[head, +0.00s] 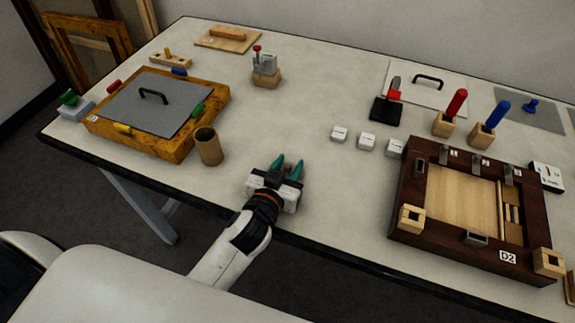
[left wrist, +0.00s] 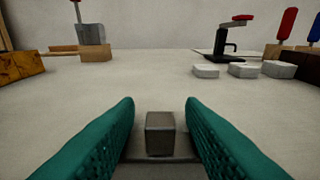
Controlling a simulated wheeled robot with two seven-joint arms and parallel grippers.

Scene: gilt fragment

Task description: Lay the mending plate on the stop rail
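I cannot tell for sure which piece is the mending plate; small dark metal brackets (head: 443,157) sit along the dark wooden frame (head: 405,207) marked D2 at the right. A narrow pale strip (head: 501,210) runs inside that frame, but I cannot tell whether it is the stop rail. My left gripper (head: 287,167) is over the near middle of the table, left of the frame. Its teal fingers stand apart in the left wrist view (left wrist: 160,125), with a small dark block (left wrist: 160,133) visible between their bases, not touching either finger. My right gripper is out of view.
An orange wooden box (head: 185,146) with a grey handled panel (head: 150,103) lies left, beside a brown cup (head: 208,146). A metal block on a wooden base (head: 266,76) stands behind. White blocks (head: 367,142) and red and blue handled tools (head: 455,110) stand right.

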